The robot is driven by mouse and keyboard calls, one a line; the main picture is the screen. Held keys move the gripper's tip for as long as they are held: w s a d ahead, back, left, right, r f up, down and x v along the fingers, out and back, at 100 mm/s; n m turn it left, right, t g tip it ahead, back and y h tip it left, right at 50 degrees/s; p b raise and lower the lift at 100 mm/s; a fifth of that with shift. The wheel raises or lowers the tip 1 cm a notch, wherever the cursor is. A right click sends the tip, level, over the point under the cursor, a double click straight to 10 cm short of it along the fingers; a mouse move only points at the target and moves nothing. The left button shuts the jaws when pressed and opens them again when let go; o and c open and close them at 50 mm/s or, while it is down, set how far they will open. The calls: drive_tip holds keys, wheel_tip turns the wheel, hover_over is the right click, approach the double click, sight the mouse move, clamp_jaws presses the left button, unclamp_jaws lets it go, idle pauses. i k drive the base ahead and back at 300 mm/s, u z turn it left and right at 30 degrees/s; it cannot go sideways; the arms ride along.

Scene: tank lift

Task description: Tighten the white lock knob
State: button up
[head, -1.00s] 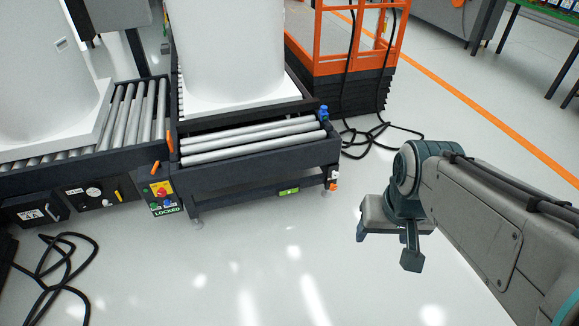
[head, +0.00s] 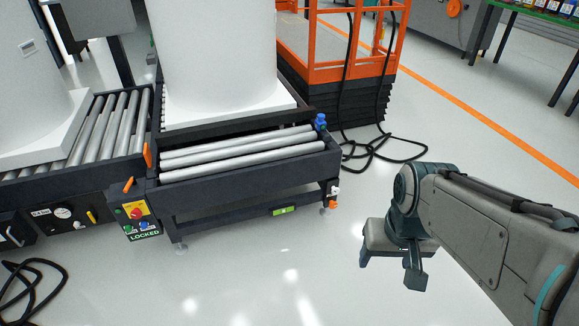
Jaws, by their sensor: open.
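The white lock knob (head: 335,190) is small and sits low on the right front corner of the roller cart (head: 250,180), just above an orange part. It is too small in the head view to tell how tight it is. My gripper (head: 390,264) is open and empty, pointing down over the floor. It is to the right of the knob and lower in the picture, clearly apart from it. Its two dark fingers are spread.
A blue knob (head: 320,122) tops the same corner. A white tank (head: 220,50) stands on the cart's rollers. A panel reading LOCKED (head: 144,234) is at the left. Black cables (head: 385,150) lie behind, near an orange lift (head: 355,68).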

sight(335, 191)
drive_tip(key=u, duration=0.15)
drive_tip(key=k, duration=0.35)
drive_tip(key=z, duration=0.5)
drive_tip(key=i, duration=1.2)
drive_tip(key=u, duration=0.5)
